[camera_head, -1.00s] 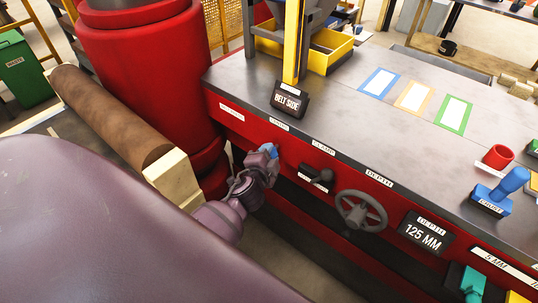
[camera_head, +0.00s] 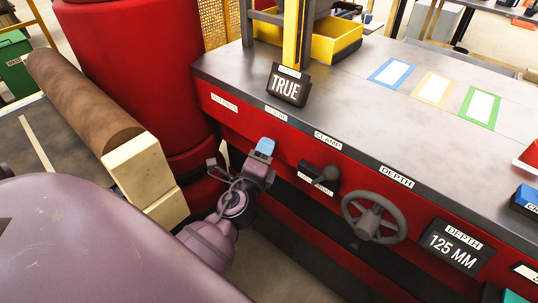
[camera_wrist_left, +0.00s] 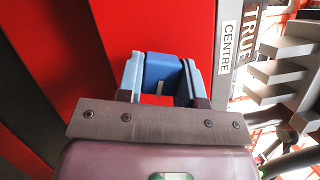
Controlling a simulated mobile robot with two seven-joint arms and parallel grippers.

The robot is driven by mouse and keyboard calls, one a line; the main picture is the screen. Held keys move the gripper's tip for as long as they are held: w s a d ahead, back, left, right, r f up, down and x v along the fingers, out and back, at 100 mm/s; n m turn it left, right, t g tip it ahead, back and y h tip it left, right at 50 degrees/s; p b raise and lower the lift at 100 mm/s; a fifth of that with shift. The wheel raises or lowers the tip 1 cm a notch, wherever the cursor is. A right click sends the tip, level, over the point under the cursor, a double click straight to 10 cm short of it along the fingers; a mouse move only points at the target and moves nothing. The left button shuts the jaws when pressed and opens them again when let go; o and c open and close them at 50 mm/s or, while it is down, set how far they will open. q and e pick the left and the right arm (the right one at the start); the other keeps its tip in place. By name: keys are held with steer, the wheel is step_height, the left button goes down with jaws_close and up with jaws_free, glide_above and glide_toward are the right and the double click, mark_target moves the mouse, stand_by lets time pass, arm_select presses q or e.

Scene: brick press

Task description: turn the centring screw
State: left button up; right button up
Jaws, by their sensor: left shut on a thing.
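The centring screw shows as a blue knob (camera_wrist_left: 163,70) on the red front panel, beside the label "CENTRE" in the left wrist view. In the head view its blue top (camera_head: 266,145) shows just below the bench edge. My left gripper (camera_head: 262,156) reaches it from the front, with one finger on each side of the knob, shut on it. Most of the screw is hidden by the gripper in the head view. A black sign (camera_head: 287,86) on the bench reads "TRUE". My right gripper is not in view.
To the right on the same panel are a black clamp lever (camera_head: 322,176), a grey depth handwheel (camera_head: 373,217) and a display (camera_head: 452,246) reading "125 MM". A brown log (camera_head: 80,100) lies at the left. A yellow bin (camera_head: 335,42) stands on the bench.

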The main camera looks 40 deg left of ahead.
arm_select(q)
steer(key=shift+f+m+b, duration=0.45)
steer(key=shift+m+b, duration=0.15)
steer(key=shift+r+m+t+b, duration=0.2)
steer(key=shift+m+t+b, duration=0.25)
steer(key=shift+m, duration=0.15)
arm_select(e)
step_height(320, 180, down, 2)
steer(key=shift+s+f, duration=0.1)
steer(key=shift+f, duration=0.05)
arm_select(q)
steer(key=shift+r, duration=0.1)
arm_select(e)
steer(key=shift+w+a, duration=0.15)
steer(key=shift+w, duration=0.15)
arm_select(q)
steer(key=o, duration=0.9)
steer(key=shift+r, duration=0.1)
steer(key=shift+o, duration=0.2)
steer(key=b+v, duration=0.4)
steer(key=v, duration=0.3)
steer(key=shift+s, duration=0.3)
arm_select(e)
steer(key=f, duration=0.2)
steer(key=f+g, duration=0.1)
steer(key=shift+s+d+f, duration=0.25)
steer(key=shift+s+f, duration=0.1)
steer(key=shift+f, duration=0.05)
